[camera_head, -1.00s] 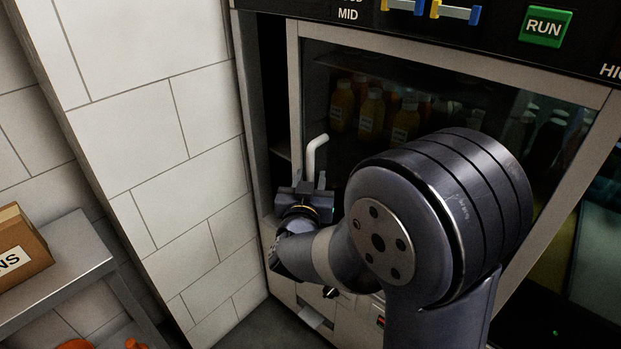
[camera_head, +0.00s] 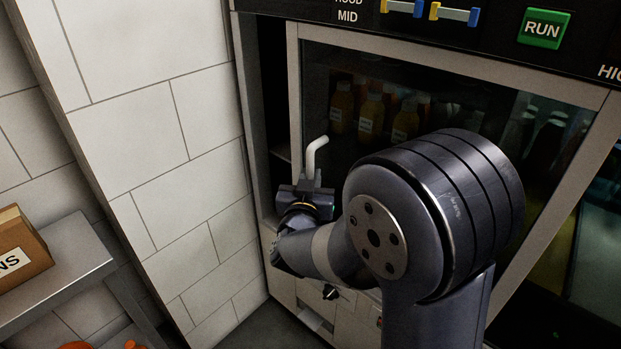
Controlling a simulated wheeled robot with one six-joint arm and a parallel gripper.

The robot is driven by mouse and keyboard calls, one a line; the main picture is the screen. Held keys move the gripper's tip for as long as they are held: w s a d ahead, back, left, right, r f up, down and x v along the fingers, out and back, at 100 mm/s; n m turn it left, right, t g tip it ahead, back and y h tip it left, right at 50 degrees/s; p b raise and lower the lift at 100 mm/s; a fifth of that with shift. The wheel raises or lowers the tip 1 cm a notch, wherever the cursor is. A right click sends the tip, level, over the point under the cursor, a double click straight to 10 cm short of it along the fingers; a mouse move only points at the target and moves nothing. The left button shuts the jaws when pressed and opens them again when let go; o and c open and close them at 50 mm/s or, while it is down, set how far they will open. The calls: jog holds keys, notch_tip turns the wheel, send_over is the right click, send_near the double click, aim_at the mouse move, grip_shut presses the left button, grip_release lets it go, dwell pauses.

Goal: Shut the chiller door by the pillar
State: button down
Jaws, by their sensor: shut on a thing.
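The chiller door (camera_head: 480,98) is a glass pane in a pale metal frame, with several bottles seen through it. It stands partly open, with a dark gap along its left edge, on the pillar's side. Its pale, bent bar handle (camera_head: 316,153) rises near that edge. My gripper (camera_head: 308,188) is shut on the lower part of the handle, and its fingers are small and partly hidden. The tiled pillar (camera_head: 150,130) stands just left of the chiller. My own arm covers the lower middle of the door.
A grey metal shelf (camera_head: 75,255) with a cardboard box (camera_head: 18,250) stands at the lower left. A dark panel above the door carries a green RUN sign (camera_head: 544,28) and blue-and-yellow handles. A knob (camera_head: 330,292) sits below the door.

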jog(key=w+a+p, duration=0.3)
jog(key=w+a, duration=0.7)
jog(key=c, duration=1.4)
grip_release()
jog(key=shift+c, duration=0.2)
jog(key=s+a, duration=0.2)
jog(key=s, duration=0.8)
jog(key=shift+s, duration=0.4)
jog(key=shift+w, duration=0.1)
